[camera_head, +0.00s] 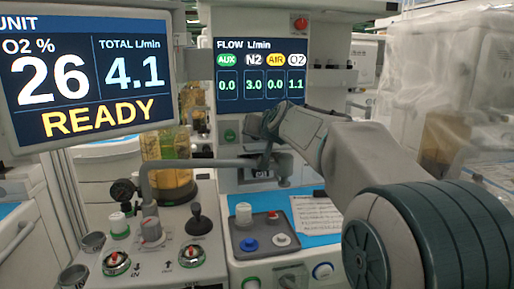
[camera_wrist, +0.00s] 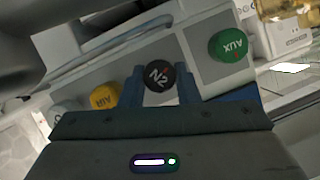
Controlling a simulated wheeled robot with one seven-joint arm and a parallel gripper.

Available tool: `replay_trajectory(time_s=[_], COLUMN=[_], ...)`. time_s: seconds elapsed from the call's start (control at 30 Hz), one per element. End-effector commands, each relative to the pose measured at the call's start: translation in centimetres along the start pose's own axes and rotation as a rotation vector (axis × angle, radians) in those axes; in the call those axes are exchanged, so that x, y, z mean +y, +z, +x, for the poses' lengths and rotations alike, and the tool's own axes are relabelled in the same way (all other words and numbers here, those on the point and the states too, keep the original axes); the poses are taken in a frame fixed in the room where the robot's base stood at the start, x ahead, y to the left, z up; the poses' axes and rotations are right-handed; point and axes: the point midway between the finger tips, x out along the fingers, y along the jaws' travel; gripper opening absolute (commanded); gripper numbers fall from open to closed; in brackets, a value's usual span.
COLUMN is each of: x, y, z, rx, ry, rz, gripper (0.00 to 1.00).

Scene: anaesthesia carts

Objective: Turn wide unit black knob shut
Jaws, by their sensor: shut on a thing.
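The black knob, marked N2 (camera_wrist: 157,77), sits between the two fingers of my gripper (camera_wrist: 160,88) in the wrist view. The fingers are shut on its sides. In the head view my gripper (camera_head: 268,128) is at the front of the wide unit, below its flow display (camera_head: 261,76), and the black knob cannot be made out there. The display reads 3.0 under N2, 0.0 under AUX and AIR, and 1.1 under O2.
In the wrist view the green AUX knob (camera_wrist: 229,44) and yellow AIR knob (camera_wrist: 104,96) flank the black one. In the head view a READY screen (camera_head: 88,75) and a grey bent tube (camera_head: 190,165) stand left of my arm.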

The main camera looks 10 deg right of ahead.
Motion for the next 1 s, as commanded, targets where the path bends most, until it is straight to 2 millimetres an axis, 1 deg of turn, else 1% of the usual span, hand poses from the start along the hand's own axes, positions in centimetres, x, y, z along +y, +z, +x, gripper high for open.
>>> replay_trajectory(time_s=[0.03, 0.53, 1.0], x=[0.21, 0.21, 0.13], y=[0.50, 0.23, 0.06], z=[0.22, 0.13, 0.06], rx=[0.000, -0.001, -0.002], ry=[-0.007, -0.071, -0.083], rz=[0.017, 0.174, 0.202], gripper=[0.06, 0.06, 0.06])
